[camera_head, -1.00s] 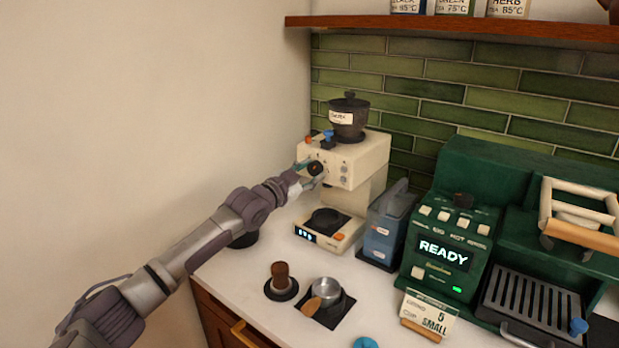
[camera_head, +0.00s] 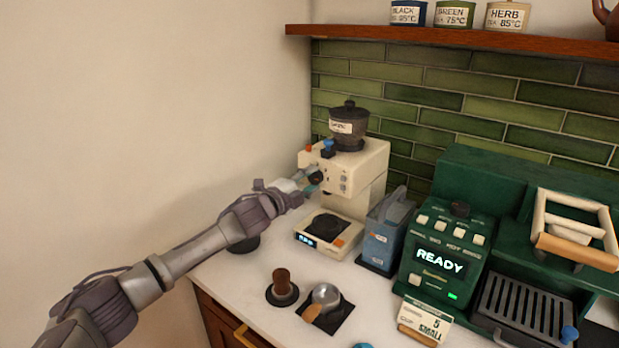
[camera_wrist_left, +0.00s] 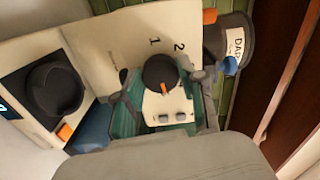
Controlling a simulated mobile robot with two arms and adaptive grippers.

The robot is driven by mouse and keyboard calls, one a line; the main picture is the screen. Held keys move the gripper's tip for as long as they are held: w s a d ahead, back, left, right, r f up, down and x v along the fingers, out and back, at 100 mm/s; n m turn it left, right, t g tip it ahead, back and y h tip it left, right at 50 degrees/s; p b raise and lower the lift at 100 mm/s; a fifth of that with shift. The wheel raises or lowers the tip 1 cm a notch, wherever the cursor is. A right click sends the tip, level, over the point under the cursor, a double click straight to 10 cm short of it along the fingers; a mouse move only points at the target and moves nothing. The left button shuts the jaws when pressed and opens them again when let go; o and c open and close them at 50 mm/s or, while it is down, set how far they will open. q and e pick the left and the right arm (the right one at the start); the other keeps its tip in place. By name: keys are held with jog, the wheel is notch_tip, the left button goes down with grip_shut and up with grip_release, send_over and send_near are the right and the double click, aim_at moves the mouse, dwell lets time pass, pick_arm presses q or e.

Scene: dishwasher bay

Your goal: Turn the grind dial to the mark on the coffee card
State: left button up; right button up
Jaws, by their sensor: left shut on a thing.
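The cream grinder (camera_head: 368,160) stands against the tiled wall, and its dark round grind dial (camera_head: 316,178) is on the front face. In the left wrist view the dial (camera_wrist_left: 158,70) has an orange pointer mark, and the printed numbers 1 and 2 show beside it. My left gripper (camera_head: 312,182) is shut on the dial, with one finger on each side; the fingers hide part of the face and other numbers. The coffee card (camera_head: 425,318) stands on the counter at the front right and reads 5 and SMALL. My right gripper is not in view.
A blue-grey container (camera_head: 384,232) stands right of the grinder, and beside it the green coffee machine (camera_head: 445,250) displays READY. A tamper (camera_head: 282,284) and metal cup (camera_head: 326,297) stand in front. A shelf (camera_head: 460,38) with tins runs above.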

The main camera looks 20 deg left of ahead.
pick_arm(q)
jog(key=shift+m, duration=0.6)
jog(key=shift+f, duration=0.1)
jog(key=o, duration=1.1)
jog(key=shift+o, duration=0.2)
jog(key=v, duration=1.2)
